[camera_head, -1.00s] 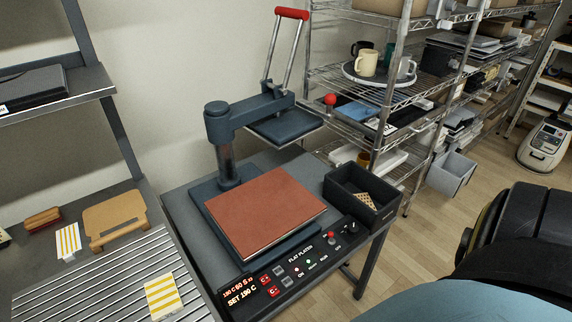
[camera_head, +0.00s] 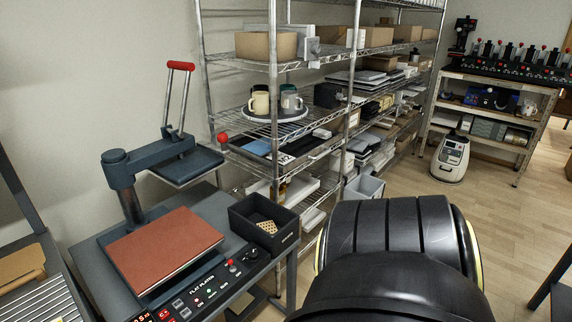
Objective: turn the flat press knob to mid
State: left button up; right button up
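The flat press (camera_head: 127,184) stands at the left on a dark table, its red-handled arm raised and its upper plate swung above and to the right of the red-brown platen (camera_head: 165,248). Its control panel (camera_head: 205,291) runs along the front edge, partly cut off at the bottom left. A dark knob (camera_head: 251,253) sits at the panel's right end, beside a red button (camera_head: 231,266). The knob's pointer is too small to read. Neither gripper shows. A large black rounded part of mine fills the lower right.
A black bin (camera_head: 263,228) stands on the table right of the platen. A wire shelf (camera_head: 276,133) with mugs on a round tray is behind it. A grey bin (camera_head: 365,188) and a white machine (camera_head: 451,158) stand farther back. Wooden floor is open at the right.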

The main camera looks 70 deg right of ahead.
aim_at(253, 255)
jog(key=k, duration=0.5)
jog(key=z, duration=0.7)
